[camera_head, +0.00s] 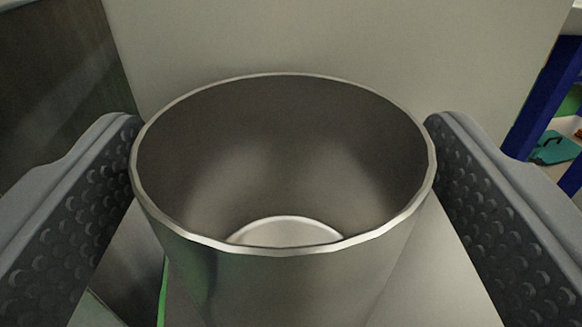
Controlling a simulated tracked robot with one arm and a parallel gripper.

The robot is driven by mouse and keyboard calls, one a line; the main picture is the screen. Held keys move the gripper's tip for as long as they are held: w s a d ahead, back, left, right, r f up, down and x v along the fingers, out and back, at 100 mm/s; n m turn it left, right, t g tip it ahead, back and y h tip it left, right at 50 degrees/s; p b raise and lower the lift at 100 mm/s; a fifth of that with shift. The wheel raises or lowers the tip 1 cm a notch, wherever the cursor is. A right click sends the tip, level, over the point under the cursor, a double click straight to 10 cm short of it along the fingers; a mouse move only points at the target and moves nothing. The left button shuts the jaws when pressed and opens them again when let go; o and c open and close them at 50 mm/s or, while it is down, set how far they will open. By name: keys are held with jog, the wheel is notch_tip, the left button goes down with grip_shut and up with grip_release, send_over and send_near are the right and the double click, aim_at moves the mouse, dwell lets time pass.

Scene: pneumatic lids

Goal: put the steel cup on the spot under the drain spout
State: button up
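The steel cup (290,285) stands upright, large and close, in the middle of the view. Its open rim faces me and its inside looks empty, with a pale round bottom. My gripper (284,150) has one grey dimpled finger on each side of the cup. Both fingers meet the cup's sides near the rim, so it is shut on the cup. The drain spout and the spot under it do not show. What is beneath the cup is hidden.
A plain pale wall (300,35) stands behind the cup. A dark panel (55,85) is at the left. A blue shelf frame (545,95) with a teal item (556,150) is at the right. A thin green strip (163,295) shows at lower left.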

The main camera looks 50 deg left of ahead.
jog(key=shift+r, duration=0.1)
jog(key=shift+s+d, duration=0.1)
jog(key=shift+d, duration=0.15)
jog(key=p+v, duration=0.2)
jog(key=v, duration=0.9)
jog(key=shift+s+d, duration=0.2)
jog(key=shift+r, duration=0.1)
